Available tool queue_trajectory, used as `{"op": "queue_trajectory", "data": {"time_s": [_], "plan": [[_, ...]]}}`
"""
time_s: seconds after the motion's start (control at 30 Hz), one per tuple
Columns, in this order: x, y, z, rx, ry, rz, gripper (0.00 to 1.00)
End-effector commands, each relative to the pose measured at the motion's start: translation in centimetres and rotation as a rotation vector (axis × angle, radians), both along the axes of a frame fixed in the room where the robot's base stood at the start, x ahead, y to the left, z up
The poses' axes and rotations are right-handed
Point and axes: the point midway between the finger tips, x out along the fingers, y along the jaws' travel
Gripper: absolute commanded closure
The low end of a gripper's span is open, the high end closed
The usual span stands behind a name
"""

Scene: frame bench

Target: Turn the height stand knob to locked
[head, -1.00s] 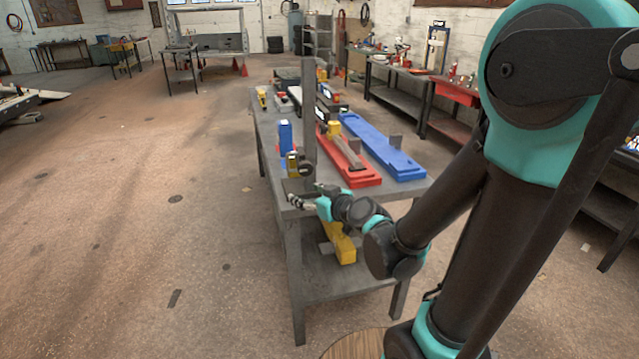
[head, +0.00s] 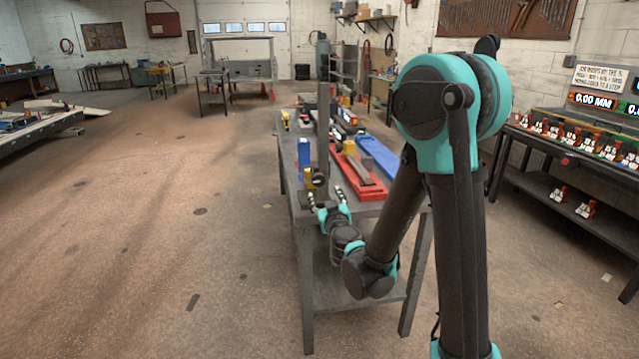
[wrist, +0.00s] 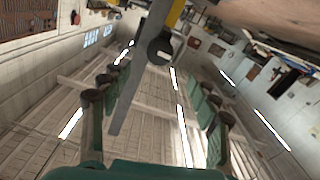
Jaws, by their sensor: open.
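The height stand is a tall dark post (head: 323,110) on the near end of the grey bench. A yellow block (head: 321,172) sits low on it, with a dark round knob (head: 319,181) facing me. In the wrist view the post (wrist: 128,105) runs slanting between my fingers, with the black knob (wrist: 160,51) and a strip of yellow beside it. My gripper (head: 326,197) is open and empty at the bench's near edge, just below and in front of the knob. Its fingers (wrist: 163,75) point towards the stand, apparently without touching the knob. The knob's lock marking cannot be read.
Another bench with a display (head: 592,102) stands at the right. The floor at left is open.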

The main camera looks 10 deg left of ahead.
Motion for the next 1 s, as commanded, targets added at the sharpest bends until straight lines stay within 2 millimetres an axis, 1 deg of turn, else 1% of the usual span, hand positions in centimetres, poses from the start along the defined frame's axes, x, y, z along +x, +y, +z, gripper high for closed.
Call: {"op": "queue_trajectory", "data": {"time_s": [0.03, 0.3, 0.5, 0.7, 1.0], "plan": [[1.1, 0.3, 0.0, 0.0, 0.0, -0.002, 0.39], [6.1, 1.7, 0.0, 0.0, 0.0, -0.001, 0.39], [9.0, 2.6, 0.0, 0.001, -0.001, 0.0, 0.39], [10.2, 2.9, 0.0, 0.001, 0.0, 0.001, 0.39], [10.4, 3.0, 0.0, 0.001, 0.0, 0.001, 0.39]]}}
